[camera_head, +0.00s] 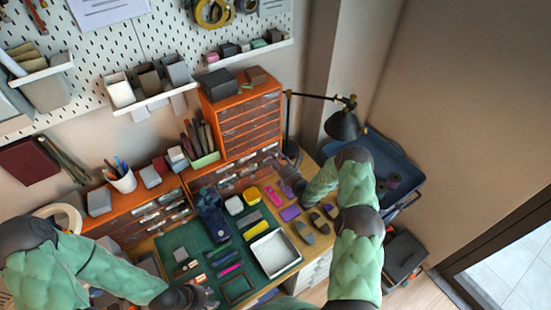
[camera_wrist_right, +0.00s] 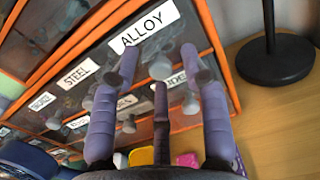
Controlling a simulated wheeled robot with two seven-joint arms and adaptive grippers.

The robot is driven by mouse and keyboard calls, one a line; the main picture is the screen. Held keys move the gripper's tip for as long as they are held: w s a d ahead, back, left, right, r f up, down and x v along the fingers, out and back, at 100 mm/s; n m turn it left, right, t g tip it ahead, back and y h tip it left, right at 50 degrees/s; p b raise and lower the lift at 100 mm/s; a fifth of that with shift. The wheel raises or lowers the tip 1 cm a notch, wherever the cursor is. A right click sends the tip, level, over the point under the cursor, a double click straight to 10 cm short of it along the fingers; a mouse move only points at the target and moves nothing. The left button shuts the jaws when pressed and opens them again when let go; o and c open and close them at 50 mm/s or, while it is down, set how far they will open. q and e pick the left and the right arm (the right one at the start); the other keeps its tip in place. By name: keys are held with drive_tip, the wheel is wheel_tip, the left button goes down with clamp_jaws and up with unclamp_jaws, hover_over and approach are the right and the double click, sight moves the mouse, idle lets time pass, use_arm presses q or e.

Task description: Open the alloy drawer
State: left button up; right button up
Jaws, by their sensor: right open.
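The alloy drawer (camera_wrist_right: 187,22) has a grey see-through front, an orange frame and a white ALLOY label (camera_wrist_right: 143,29). It looks shut in the right wrist view. Its round grey knob (camera_wrist_right: 160,69) sits below the label. My right gripper (camera_wrist_right: 160,64) is open, its purple-grey fingers pointing at the drawer front with the knob between the fingertips; I cannot tell whether they touch it. In the head view my right gripper (camera_head: 287,168) is at the right end of the orange cabinet. My left gripper (camera_head: 198,298) is low over the green mat's near left edge; its fingers are unclear.
A STEEL drawer (camera_wrist_right: 68,92) and other labelled drawers with knobs adjoin it. A black lamp base (camera_wrist_right: 272,66) stands close on the right. A white tray (camera_head: 274,253), small coloured items and a green cutting mat (camera_head: 176,241) cover the wooden desk.

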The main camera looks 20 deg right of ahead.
clamp_jaws()
use_arm(q)
wheel_tip(320, 180, up, 2)
drive_tip(key=shift+r+p, duration=0.1)
drive_tip(key=shift+p, duration=1)
use_arm(e)
drive_tip(key=s+d, duration=0.1)
drive_tip(key=s, duration=1)
drive_tip(key=shift+s+d, duration=0.15)
drive_tip(key=shift+d, duration=0.2)
drive_tip(key=shift+r, duration=0.1)
unclamp_jaws()
